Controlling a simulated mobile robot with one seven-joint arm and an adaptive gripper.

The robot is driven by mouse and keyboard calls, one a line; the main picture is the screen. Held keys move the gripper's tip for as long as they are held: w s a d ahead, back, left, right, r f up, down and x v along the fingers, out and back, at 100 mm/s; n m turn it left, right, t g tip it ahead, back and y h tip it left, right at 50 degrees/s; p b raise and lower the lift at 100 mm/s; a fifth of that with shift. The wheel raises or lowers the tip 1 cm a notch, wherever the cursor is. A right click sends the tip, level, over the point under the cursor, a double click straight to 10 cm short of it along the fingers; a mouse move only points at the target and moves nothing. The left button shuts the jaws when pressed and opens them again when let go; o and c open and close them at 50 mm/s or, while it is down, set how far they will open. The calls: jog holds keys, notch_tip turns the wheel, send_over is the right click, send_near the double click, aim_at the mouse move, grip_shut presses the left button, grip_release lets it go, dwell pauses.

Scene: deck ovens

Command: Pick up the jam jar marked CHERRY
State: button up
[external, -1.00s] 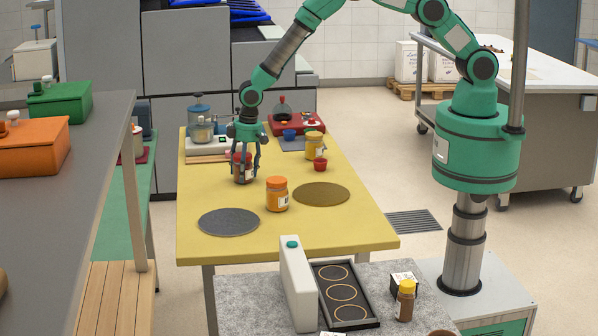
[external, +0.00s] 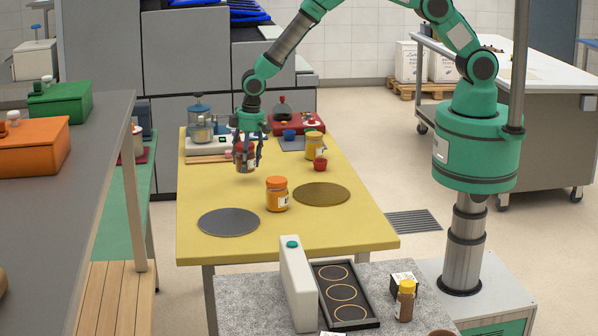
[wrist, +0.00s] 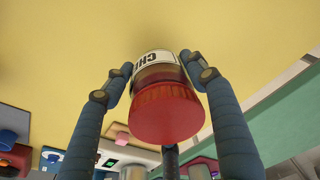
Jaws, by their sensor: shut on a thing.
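The cherry jar (external: 245,158) has a red lid and dark contents. In the wrist view the jar (wrist: 165,108) shows its red lid toward the camera and a white label, on which the letters "CH" and part of a third can be read. My gripper (external: 247,155) is shut on the jar, with fingers on both sides of it; the fingers also show in the wrist view (wrist: 155,75). The jar hangs a little above the yellow table (external: 230,185). An orange-lidded jar (external: 277,195) and a yellow-lidded jar (external: 313,146) stand on the table.
A dark round mat (external: 228,222) and a brown round mat (external: 322,194) lie on the table. A small red cup (external: 320,164) stands by the yellow-lidded jar. A scale (external: 208,145) and a red tray (external: 297,124) are at the back.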

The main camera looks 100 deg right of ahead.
jog(key=s, duration=1)
jog(key=s+a+r, duration=0.1)
jog(key=s, duration=0.4)
jog(key=shift+a+r, duration=0.1)
